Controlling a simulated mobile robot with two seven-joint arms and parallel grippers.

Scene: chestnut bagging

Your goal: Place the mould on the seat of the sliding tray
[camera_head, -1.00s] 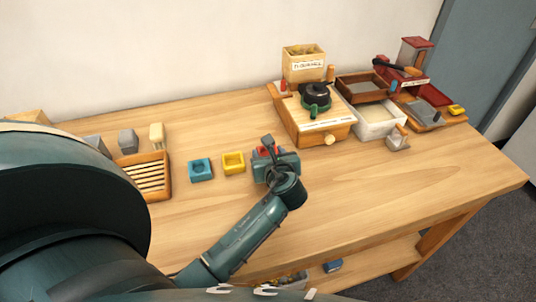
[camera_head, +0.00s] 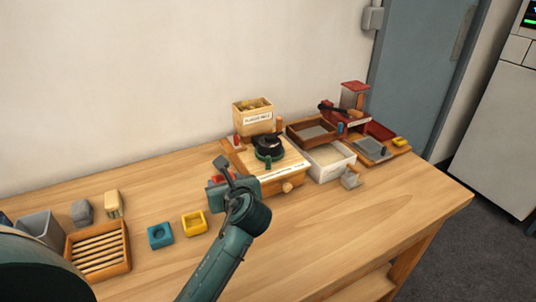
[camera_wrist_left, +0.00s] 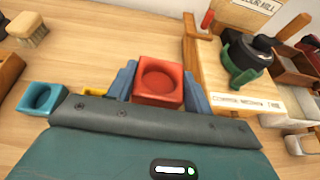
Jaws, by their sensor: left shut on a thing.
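The mould is a red square block with a round hollow (camera_wrist_left: 158,80), seen from above in the left wrist view. My left gripper (camera_wrist_left: 160,88) is shut on it, with one blue finger on each side. In the head view the left gripper (camera_head: 236,178) is in front of the mill's wooden box, and only a red bit of the mould (camera_head: 218,179) shows behind it. At the back right is a red press (camera_head: 345,117) with a low wooden board (camera_head: 384,159) carrying a grey plate. I cannot tell which part is the sliding tray's seat. My right gripper is out of view.
A teal mould (camera_head: 160,236) and a yellow mould (camera_head: 194,223) lie left of the gripper, beside a slatted wooden tray (camera_head: 127,262). The wooden mill box (camera_head: 285,188), a white bin (camera_head: 322,175) and a metal scoop (camera_head: 350,180) stand to the right. The front right of the table is clear.

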